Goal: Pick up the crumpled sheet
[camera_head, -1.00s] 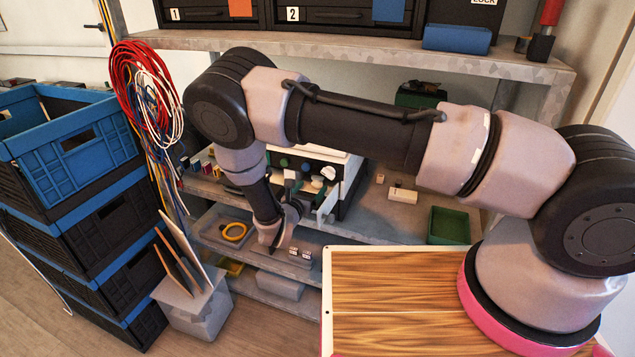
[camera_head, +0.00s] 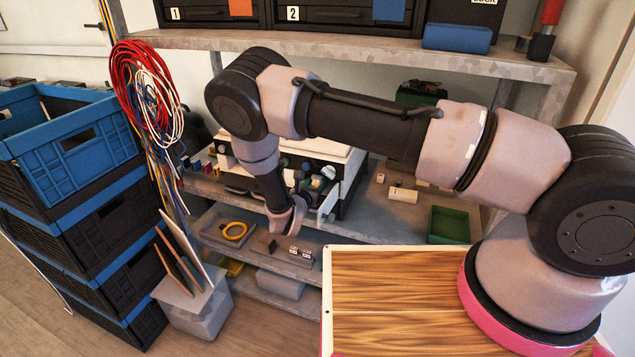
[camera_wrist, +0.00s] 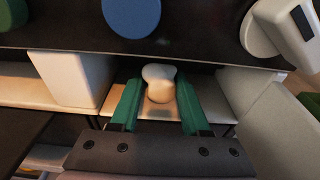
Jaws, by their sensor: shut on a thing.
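A small, pale, rounded lump, seemingly the crumpled sheet (camera_wrist: 158,78), sits between the two green fingers of my gripper (camera_wrist: 159,92) in the wrist view. Its top is whitish and its lower part is beige. My gripper is shut on it. In the head view my wrist hangs in front of the shelf unit, beside an open white drawer. There the fingers and the sheet cannot be made out.
The open drawer (camera_head: 327,208) juts out close to my wrist. A tray with a yellow ring (camera_head: 234,231) lies on the lower shelf. A green bin (camera_head: 448,225) stands to the right. Stacked blue crates (camera_head: 75,150) and hanging cables (camera_head: 140,85) are on the left.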

